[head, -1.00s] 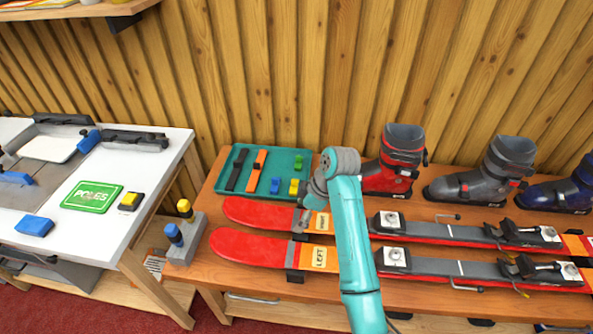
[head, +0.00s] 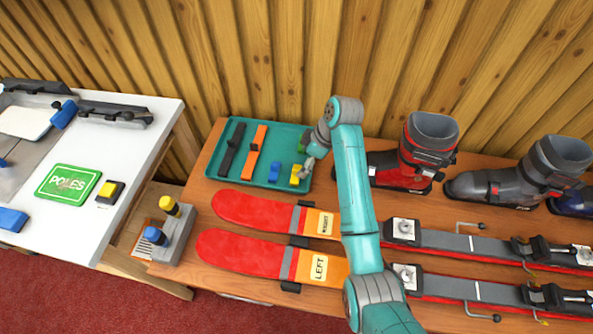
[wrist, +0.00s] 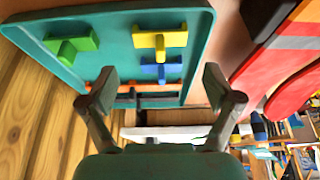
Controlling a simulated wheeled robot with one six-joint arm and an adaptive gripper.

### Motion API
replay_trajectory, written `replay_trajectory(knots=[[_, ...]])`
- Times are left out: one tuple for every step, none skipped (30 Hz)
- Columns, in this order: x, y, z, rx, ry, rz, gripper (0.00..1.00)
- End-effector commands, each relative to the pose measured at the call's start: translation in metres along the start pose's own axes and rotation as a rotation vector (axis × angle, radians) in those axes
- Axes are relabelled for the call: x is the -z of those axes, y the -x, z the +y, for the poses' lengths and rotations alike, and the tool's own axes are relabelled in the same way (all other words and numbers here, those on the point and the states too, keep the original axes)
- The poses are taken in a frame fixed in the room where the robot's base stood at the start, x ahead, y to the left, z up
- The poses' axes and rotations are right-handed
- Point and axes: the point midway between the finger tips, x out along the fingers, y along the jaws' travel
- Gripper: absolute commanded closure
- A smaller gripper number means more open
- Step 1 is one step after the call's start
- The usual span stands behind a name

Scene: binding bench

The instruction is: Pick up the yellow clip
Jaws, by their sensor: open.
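The yellow clip (head: 295,175) lies at the right end of the teal tray (head: 265,160) in the head view. In the wrist view the yellow clip (wrist: 160,40) shows whole, a T-shaped piece on the tray floor, ahead of my fingers and roughly midway between them. My gripper (head: 308,163) is at the tray's right side, close to the yellow clip and partly in front of that area. In the wrist view my gripper (wrist: 160,83) has its two fingers wide apart with nothing held between them.
A blue clip (head: 274,172) lies just left of the yellow one, and a green clip (wrist: 72,44) lies apart from it. Black (head: 232,150) and orange (head: 256,150) straps fill the tray's left. A red ski (head: 262,212) lies in front; a red boot (head: 428,155) stands to the right.

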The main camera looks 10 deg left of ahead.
Motion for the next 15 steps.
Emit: replay_trajectory(knots=[[0.0, -0.006, 0.0, 0.002, 0.0, -0.001, 0.1], [0.0, -0.009, 0.0, 0.001, 0.0, -0.001, 0.1], [0.0, -0.012, 0.0, 0.001, 0.0, -0.001, 0.1], [0.0, -0.013, 0.0, 0.001, 0.0, -0.001, 0.1], [0.0, -0.015, 0.0, 0.001, 0.0, -0.001, 0.1], [0.0, -0.017, 0.0, 0.001, 0.0, -0.001, 0.1], [0.0, -0.018, 0.0, 0.001, 0.0, -0.001, 0.1], [0.0, -0.021, -0.001, 0.001, 0.0, -0.001, 0.1], [0.0, -0.025, -0.001, 0.001, 0.0, -0.001, 0.1], [0.0, -0.03, -0.001, 0.003, 0.0, -0.002, 0.1], [0.0, -0.034, -0.001, 0.003, 0.0, -0.002, 0.1], [0.0, -0.04, -0.001, 0.002, 0.0, -0.002, 0.1], [0.0, -0.044, -0.001, 0.003, 0.0, -0.002, 0.1], [0.0, -0.049, -0.001, 0.002, -0.001, -0.002, 0.1], [0.0, -0.053, 0.0, 0.001, -0.001, -0.001, 0.1]])
